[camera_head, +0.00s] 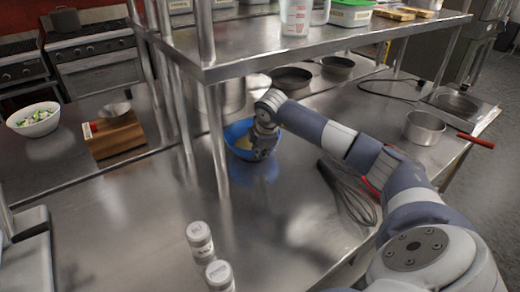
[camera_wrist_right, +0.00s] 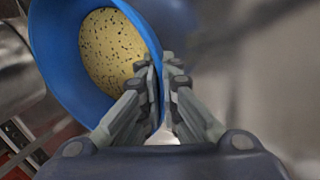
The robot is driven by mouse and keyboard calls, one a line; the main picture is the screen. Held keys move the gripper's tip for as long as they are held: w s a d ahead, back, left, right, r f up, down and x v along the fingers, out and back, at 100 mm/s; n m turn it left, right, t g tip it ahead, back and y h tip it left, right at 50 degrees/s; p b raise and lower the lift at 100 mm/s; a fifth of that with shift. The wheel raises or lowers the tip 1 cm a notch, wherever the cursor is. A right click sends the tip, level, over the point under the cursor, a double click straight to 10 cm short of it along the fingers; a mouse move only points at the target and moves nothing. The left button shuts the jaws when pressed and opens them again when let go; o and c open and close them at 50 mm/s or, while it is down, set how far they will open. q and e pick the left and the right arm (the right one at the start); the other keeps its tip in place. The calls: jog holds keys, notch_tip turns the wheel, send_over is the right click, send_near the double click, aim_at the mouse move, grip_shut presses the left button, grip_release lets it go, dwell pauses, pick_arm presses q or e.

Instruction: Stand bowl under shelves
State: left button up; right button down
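A blue bowl (camera_head: 235,135) with speckled yellow contents is on the steel counter, below the front part of the raised shelf. My right gripper (camera_head: 262,150) reaches down at the bowl's right side. In the right wrist view, the bowl (camera_wrist_right: 60,62) fills the upper left, and its wall runs between the two fingers of the gripper (camera_wrist_right: 165,75). The fingers are close together on this wall, one on the inner side and one on the outer. Whether the bowl's base touches the counter cannot be told. My left gripper is not in view.
The steel shelf (camera_head: 250,62) stands on posts (camera_head: 216,135) just left of the bowl. Two dark pans (camera_head: 290,78) lie behind. A whisk (camera_head: 345,190) and a saucepan (camera_head: 424,128) are to the right. Two white-lidded shakers (camera_head: 201,242) stand in front. The front-middle counter is clear.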

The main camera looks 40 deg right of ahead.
jog(key=shift+w+d+f, duration=0.1)
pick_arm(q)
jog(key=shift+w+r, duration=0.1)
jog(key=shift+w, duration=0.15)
pick_arm(e)
jog(key=c, duration=1.8)
grip_release()
pick_arm(q)
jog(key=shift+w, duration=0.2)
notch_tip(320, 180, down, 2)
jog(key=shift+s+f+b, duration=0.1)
jog(key=shift+b, duration=1.05)
pick_arm(e)
jog(key=v, duration=1.2)
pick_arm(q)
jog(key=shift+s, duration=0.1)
